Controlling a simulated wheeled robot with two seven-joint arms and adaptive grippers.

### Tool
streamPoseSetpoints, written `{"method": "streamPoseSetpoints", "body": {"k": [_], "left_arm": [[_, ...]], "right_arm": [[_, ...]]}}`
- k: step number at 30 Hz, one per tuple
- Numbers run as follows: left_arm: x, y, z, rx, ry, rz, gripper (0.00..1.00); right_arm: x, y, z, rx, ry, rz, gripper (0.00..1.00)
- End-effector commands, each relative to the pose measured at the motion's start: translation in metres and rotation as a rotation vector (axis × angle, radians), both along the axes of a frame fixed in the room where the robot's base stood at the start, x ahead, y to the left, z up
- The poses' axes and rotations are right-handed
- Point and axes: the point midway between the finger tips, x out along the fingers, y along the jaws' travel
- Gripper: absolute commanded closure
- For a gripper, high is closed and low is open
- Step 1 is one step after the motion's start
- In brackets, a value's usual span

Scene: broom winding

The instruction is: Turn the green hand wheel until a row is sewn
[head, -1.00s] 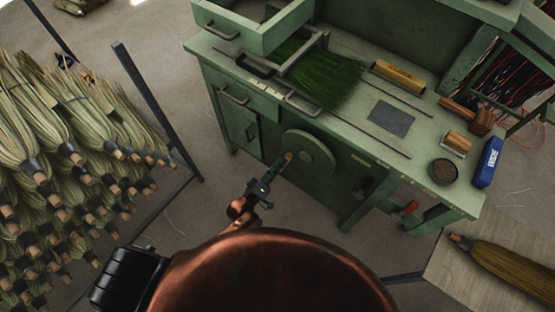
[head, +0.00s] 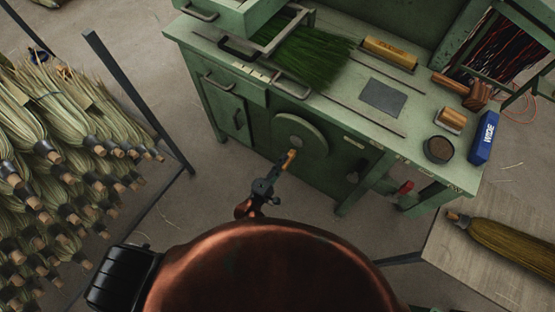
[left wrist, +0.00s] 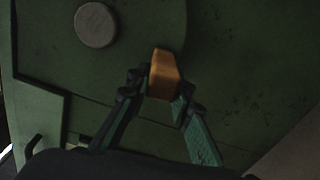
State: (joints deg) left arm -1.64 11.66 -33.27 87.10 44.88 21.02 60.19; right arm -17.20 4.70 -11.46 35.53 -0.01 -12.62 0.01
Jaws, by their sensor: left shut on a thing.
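The green hand wheel (head: 312,136) is a round disc on the front of the green sewing bench. Its round hub (left wrist: 96,25) shows at the upper left in the left wrist view. My left gripper (head: 288,162) is shut on the wheel's orange-brown crank handle (left wrist: 164,74), just below the hub in the head view. A fan of green broom bristles (head: 312,55) lies on the bench top by metal bars. I cannot make out any stitches in it. My right gripper is not in view.
The bench top (head: 345,105) holds a brush, a blue box (head: 485,138) and a dark round bowl (head: 438,149). A finished-looking broom (head: 510,245) lies on a table at the lower right.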

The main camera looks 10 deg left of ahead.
Motion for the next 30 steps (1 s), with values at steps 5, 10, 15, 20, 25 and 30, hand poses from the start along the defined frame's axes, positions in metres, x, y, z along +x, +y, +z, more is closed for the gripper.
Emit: {"method": "streamPoseSetpoints", "body": {"k": [5,10,15,20,25,30], "left_arm": [[-0.0013,-0.0043,-0.0036,-0.026,0.015,-0.005,1.00],[-0.0014,-0.0057,-0.0034,-0.033,0.017,-0.006,1.00],[-0.0014,-0.0057,-0.0033,-0.033,0.017,-0.006,1.00],[-0.0014,-0.0057,-0.0033,-0.033,0.017,-0.006,0.75],[-0.0009,-0.0067,-0.0021,-0.033,0.015,-0.007,0.64],[-0.0007,-0.0072,-0.0013,-0.034,0.013,-0.007,0.62]], "right_arm": [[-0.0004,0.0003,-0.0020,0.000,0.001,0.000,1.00],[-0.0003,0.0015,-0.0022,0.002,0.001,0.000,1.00],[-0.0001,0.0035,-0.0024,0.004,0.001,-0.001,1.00],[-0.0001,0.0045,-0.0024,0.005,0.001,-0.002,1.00],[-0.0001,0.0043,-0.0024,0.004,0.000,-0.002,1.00],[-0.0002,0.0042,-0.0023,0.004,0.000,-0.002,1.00]]}}
